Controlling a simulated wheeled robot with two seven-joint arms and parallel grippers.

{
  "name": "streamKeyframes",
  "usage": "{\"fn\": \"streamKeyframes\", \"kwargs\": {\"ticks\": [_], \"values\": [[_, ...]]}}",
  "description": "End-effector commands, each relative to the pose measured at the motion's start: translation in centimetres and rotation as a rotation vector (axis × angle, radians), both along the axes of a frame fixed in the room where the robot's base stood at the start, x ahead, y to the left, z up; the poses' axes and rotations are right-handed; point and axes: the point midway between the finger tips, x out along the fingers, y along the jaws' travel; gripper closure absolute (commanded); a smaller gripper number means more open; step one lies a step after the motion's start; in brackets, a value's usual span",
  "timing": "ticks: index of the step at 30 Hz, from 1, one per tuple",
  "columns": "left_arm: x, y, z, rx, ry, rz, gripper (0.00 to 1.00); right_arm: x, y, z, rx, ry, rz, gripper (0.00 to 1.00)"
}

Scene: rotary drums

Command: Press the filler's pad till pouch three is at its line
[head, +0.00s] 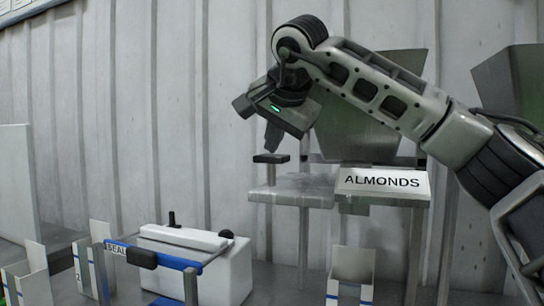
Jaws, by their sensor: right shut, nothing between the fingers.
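The filler's pad (271,158) is a small dark plate on a short post, standing on a grey ledge left of the ALMONDS sign (382,181). My right gripper (271,148) is shut and empty, pointing down with its fingertips right over the pad. I cannot tell whether they touch it. An open white pouch (352,265) with blue marks stands below the ALMONDS filler. I see no number on it, its lower part is cut off by the frame, and its fill level is hidden. My left gripper is not in view.
A white sealer (190,237) with a blue SEAL bar stands at the lower left. A pouch marked 2 (87,272) and another pouch (26,272) stand left of it. Metal hoppers (371,130) rise behind my right arm. A corrugated wall closes the back.

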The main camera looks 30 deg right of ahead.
Motion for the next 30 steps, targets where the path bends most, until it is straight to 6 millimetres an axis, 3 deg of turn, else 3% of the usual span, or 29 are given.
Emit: {"fn": "streamKeyframes", "kwargs": {"ticks": [30], "values": [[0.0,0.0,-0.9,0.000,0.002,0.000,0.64,0.0,0.0,-1.5,0.000,0.004,-0.001,1.00]]}}
